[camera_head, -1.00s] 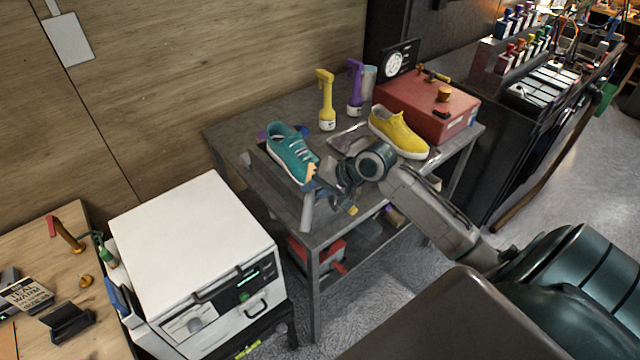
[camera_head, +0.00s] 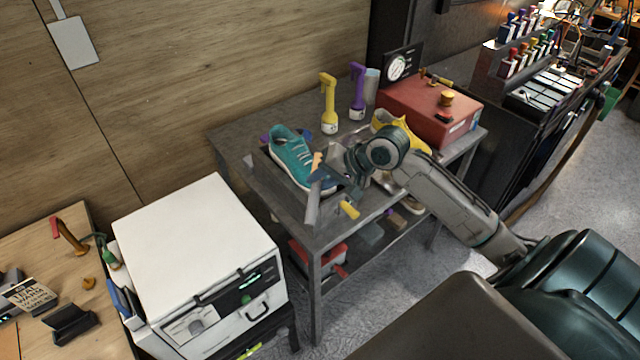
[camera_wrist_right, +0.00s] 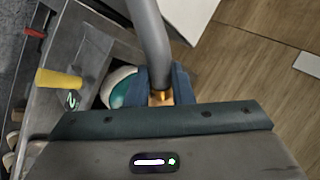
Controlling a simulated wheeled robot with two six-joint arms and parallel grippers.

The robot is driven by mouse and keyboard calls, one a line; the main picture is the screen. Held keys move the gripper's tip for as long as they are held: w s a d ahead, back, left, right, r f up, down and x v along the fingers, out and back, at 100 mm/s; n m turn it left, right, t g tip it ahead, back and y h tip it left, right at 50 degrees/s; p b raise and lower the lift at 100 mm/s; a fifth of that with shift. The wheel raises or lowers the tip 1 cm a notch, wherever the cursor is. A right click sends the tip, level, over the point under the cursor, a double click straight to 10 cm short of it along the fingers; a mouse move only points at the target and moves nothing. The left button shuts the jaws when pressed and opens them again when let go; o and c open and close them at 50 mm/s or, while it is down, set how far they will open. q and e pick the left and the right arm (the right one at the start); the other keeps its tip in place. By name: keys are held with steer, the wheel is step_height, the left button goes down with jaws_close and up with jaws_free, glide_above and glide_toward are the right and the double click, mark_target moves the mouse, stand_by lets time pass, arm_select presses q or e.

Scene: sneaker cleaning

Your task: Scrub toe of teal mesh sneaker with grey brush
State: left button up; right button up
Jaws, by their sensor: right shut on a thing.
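The teal mesh sneaker (camera_head: 290,155) with white laces and sole lies on the metal bench, toe toward the front edge. My right gripper (camera_head: 325,180) is at the toe end, shut on the grey brush (camera_head: 312,207). The brush shows a long grey part and a small orange part. In the right wrist view the grey brush (camera_wrist_right: 149,35) sticks up between the fingers of the right gripper (camera_wrist_right: 160,84). Part of the sneaker's pale toe (camera_wrist_right: 120,84) shows just left of the fingers. Whether the brush touches the toe is hidden. My left gripper is not in view.
A yellow sneaker (camera_head: 384,118) is partly behind my right arm. Yellow (camera_head: 329,108) and purple (camera_head: 358,95) spray bottles and a red box (camera_head: 425,105) stand at the back. A yellow handle (camera_head: 349,209) lies near the front edge. A white machine (camera_head: 195,255) stands left.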

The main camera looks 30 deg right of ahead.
steer(key=shift+r, duration=0.15)
steer(key=r, duration=0.2)
steer(key=shift+s+r, duration=0.35)
steer(key=shift+s, duration=0.05)
stand_by(0.5)
